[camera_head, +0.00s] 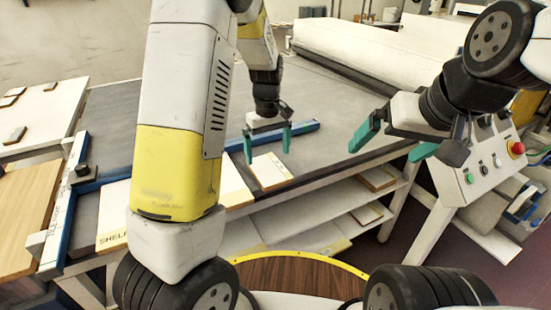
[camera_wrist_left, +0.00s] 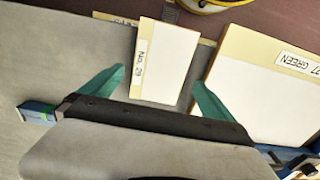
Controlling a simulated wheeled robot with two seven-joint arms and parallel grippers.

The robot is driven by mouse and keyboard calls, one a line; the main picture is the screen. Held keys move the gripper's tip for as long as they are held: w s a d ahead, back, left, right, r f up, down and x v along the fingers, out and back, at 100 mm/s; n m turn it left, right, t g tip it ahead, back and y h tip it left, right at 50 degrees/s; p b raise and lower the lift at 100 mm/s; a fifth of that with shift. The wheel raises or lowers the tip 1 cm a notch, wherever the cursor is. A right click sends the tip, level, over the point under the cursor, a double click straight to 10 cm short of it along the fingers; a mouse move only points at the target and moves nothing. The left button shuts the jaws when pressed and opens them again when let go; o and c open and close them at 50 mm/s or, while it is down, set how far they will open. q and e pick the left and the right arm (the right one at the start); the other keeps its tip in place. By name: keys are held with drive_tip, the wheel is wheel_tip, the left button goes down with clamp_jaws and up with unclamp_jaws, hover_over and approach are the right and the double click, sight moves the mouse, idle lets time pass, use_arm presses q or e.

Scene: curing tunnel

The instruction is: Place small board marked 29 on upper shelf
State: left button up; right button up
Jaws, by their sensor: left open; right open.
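The small board marked No. 29 (camera_wrist_left: 163,62) lies on the grey table top near its front edge, and it also shows in the head view (camera_head: 271,170). My left gripper (camera_head: 268,145) is open above the table at the board's far end. In the left wrist view its teal fingers (camera_wrist_left: 153,92) stand either side of the board, apart from it. My right gripper (camera_head: 394,143) is open and empty over the table's right front corner. White shelves (camera_head: 325,197) show under the table's front edge; the upper one is partly hidden by the table top.
A larger board marked 27 GREEN (camera_wrist_left: 262,85) lies right of the small board in the wrist view. A blue bar (camera_head: 300,128) lies behind the small board. A control box (camera_head: 490,158) with a red button stands at right. The grey table (camera_head: 335,95) is clear behind.

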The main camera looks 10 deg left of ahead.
sight(268, 168)
use_arm(q)
wheel_tip(268, 168, down, 5)
drive_tip(key=shift+s+f, duration=0.1)
drive_tip(key=shift+s, duration=0.05)
drive_tip(key=c, duration=1.2)
